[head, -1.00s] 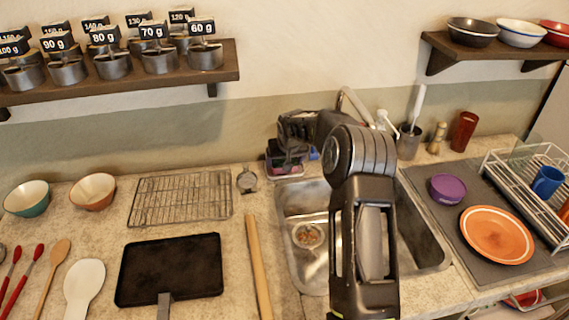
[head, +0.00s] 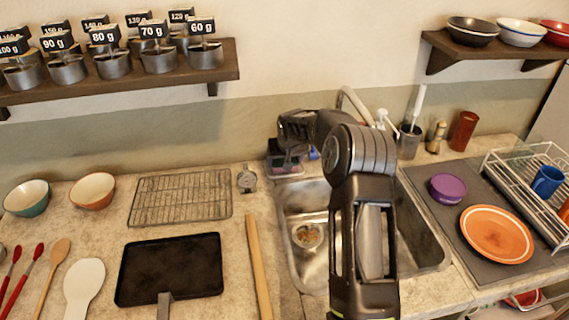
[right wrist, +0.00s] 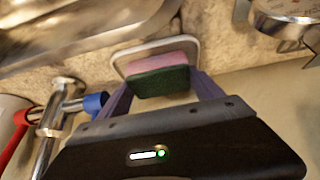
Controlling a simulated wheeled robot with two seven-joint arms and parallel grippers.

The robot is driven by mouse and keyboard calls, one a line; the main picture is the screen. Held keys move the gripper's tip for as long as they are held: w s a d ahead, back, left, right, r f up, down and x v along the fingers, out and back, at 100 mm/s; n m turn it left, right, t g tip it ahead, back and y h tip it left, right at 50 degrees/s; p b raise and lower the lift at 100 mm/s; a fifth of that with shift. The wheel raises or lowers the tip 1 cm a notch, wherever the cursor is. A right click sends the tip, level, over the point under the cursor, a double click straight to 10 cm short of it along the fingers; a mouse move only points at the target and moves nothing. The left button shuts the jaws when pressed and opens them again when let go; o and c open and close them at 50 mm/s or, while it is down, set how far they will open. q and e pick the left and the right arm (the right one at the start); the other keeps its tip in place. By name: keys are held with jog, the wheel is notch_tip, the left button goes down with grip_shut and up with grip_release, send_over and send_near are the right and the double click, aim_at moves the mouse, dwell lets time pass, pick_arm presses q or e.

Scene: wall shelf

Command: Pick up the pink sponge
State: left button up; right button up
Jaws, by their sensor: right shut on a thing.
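The pink sponge (right wrist: 155,64) has a dark green scouring side facing the wrist camera. It sits in a small pale-rimmed holder (right wrist: 122,58) behind the sink. My right gripper (right wrist: 163,84) is shut on the sponge, with one purple-grey finger at each side. In the head view my right gripper (head: 287,153) points down at the holder in the counter's back part, left of the faucet, and largely hides the sponge. Whether the sponge is clear of the holder cannot be told. My left gripper is not in view.
The sink (head: 425,240) lies under my right arm, with the faucet (head: 352,103) behind. A small dial gauge (head: 247,180) and a wire rack (head: 180,198) stand close on the left. A cup of utensils (head: 409,139) is on the right.

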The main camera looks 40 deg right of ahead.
jog(key=shift+r, duration=0.15)
jog(key=shift+r, duration=0.55)
notch_tip(320, 180, up, 17)
jog(key=b, duration=0.1)
jog(key=shift+f+b, duration=0.2)
jog(key=shift+b, duration=0.2)
